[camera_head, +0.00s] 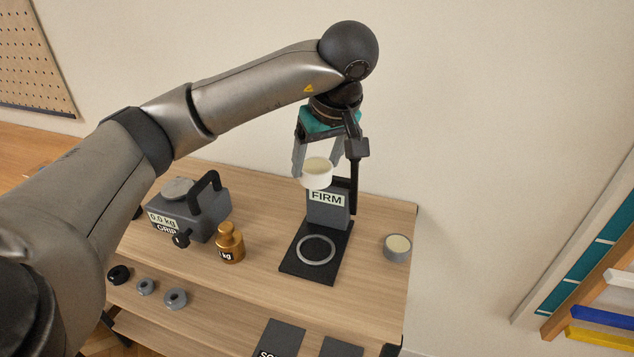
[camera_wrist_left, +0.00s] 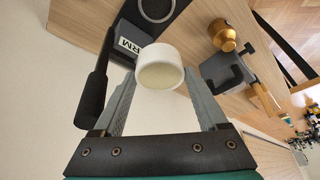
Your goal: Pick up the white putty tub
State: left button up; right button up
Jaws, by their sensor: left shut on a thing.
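The white putty tub (camera_head: 317,174) is a short white cylinder with a cream top. It is between the fingers of my left gripper (camera_head: 317,165), which is shut on it, and it is held up in front of the grey FIRM block's upper part. In the left wrist view the tub (camera_wrist_left: 160,68) sits at the fingertips of the gripper (camera_wrist_left: 162,80). The grey stand labelled FIRM (camera_head: 328,212) has a dark base with a pale ring (camera_head: 316,249), and the ring is empty. My right gripper is not in view.
On the wooden table (camera_head: 370,285), a grey tub with a cream top (camera_head: 397,248) stands at the right. A brass 1 kg weight (camera_head: 230,243) and a grey GRIP device (camera_head: 190,212) with a black handle stand left. Small rings (camera_head: 175,298) lie at the front left.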

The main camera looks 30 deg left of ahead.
aim_at(317, 166)
pick_arm(q)
notch_tip(317, 166, up, 9)
jog(key=shift+f+p, duration=0.2)
jog(key=shift+p, duration=1)
